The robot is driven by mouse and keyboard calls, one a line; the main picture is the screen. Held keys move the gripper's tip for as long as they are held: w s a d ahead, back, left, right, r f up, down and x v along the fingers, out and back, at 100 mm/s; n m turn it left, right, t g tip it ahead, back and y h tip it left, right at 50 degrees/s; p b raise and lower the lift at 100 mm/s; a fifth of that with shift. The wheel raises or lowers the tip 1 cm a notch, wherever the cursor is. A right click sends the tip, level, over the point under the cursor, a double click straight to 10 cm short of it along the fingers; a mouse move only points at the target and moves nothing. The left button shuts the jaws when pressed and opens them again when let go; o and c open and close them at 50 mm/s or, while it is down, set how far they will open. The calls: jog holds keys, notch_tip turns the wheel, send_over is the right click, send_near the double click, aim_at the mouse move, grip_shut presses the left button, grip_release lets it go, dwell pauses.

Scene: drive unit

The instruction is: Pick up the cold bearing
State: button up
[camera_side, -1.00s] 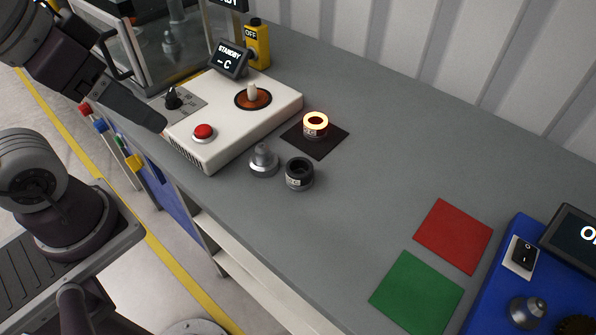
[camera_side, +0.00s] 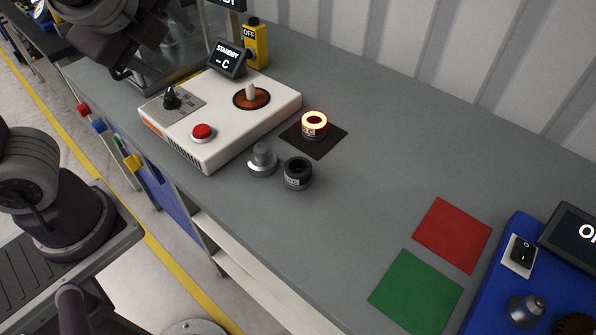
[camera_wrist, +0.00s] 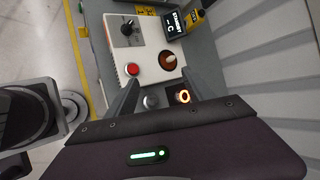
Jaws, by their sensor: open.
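The cold bearing (camera_side: 298,173) is a dark ring with a pale label, standing on the grey bench. It touches or nearly touches a small silver stepped post (camera_side: 262,160) on its left. A second bearing (camera_side: 314,124) glows orange-yellow on top and sits on a dark square mat (camera_side: 319,146). In the wrist view the glowing bearing (camera_wrist: 183,96) and the silver post (camera_wrist: 150,101) show beyond the fingers; I cannot make out the dark bearing there. My gripper (camera_wrist: 160,78) is open and empty. In the side view it is at the upper left, away from both bearings.
A white heater (camera_side: 222,130) with red button, knob and "STANDBY" display (camera_side: 229,58) stands left of the bearings. Red (camera_side: 453,235) and green (camera_side: 416,292) squares and a blue unit (camera_side: 510,285) are at the right. The bench middle is clear.

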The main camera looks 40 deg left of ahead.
jog(key=w+d+m+t, duration=0.4)
jog(key=w+d+m, duration=0.2)
jog(key=m, duration=0.3)
jog(key=m+t+h, duration=0.2)
jog(key=m+h, duration=0.1)
jog(key=m, duration=0.5)
send_over(302, 166)
jog(key=s+d, duration=0.2)
jog(key=s, duration=0.3)
jog(key=f, duration=2.5)
jog(key=shift+s+a+f, duration=0.15)
jog(key=shift+a+f, duration=0.1)
jog(key=shift+f, duration=0.15)
jog(key=x, duration=0.7)
jog(key=shift+a, duration=0.2)
jog(key=shift+c, duration=0.4)
